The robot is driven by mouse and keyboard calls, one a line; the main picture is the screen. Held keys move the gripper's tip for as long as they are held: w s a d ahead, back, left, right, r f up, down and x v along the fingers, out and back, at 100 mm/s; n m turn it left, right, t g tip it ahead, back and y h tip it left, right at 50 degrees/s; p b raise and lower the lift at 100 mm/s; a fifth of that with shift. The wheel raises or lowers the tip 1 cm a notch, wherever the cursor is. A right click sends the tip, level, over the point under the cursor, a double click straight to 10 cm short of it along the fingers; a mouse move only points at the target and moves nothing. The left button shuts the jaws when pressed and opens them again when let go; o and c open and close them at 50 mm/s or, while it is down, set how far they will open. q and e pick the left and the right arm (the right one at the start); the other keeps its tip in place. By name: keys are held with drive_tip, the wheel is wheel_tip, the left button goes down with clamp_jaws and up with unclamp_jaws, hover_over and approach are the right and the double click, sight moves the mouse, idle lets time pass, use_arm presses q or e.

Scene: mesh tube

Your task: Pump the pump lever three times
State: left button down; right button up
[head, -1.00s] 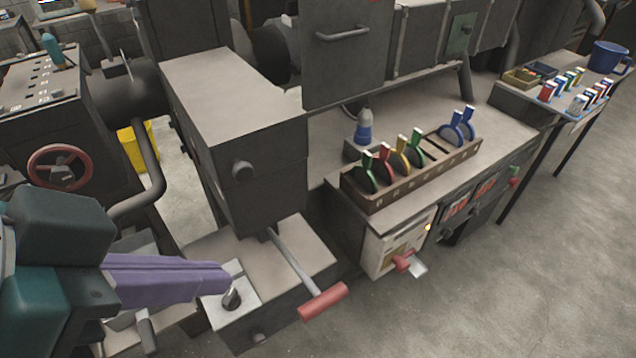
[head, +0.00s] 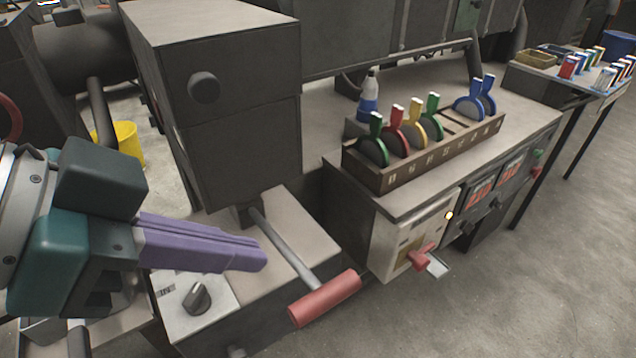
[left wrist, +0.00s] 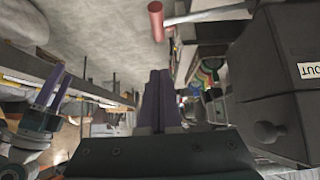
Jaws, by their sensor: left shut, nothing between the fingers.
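The pump lever is a grey metal rod with a red cylindrical grip (head: 325,297). It slopes down to the right from the base of a dark box. The red grip also shows at the top of the left wrist view (left wrist: 156,20). My left gripper (head: 262,260), with purple fingers, is shut and empty. In the head view its tips appear left of the lever rod, apart from the red grip. In the left wrist view the left fingers (left wrist: 158,80) point toward the scene below the grip. My right gripper (left wrist: 52,90) shows at the left there, its fingers apart.
A dark box (head: 215,90) with a round knob stands above the lever. A white plate with a dark knob (head: 197,298) lies under my left gripper. A rack of coloured handles (head: 425,155) stands on the bench. A smaller red-handled lever (head: 422,257) juts out at right.

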use_arm(q)
drive_tip(key=b, duration=0.2)
hover_over(333, 286)
drive_tip(key=s+a, duration=0.2)
wheel_tip(333, 286, down, 7)
drive_tip(key=shift+w+a+f, duration=0.1)
drive_tip(key=shift+w+a, duration=0.05)
wheel_tip(333, 286, down, 2)
drive_tip(key=shift+f, duration=0.95)
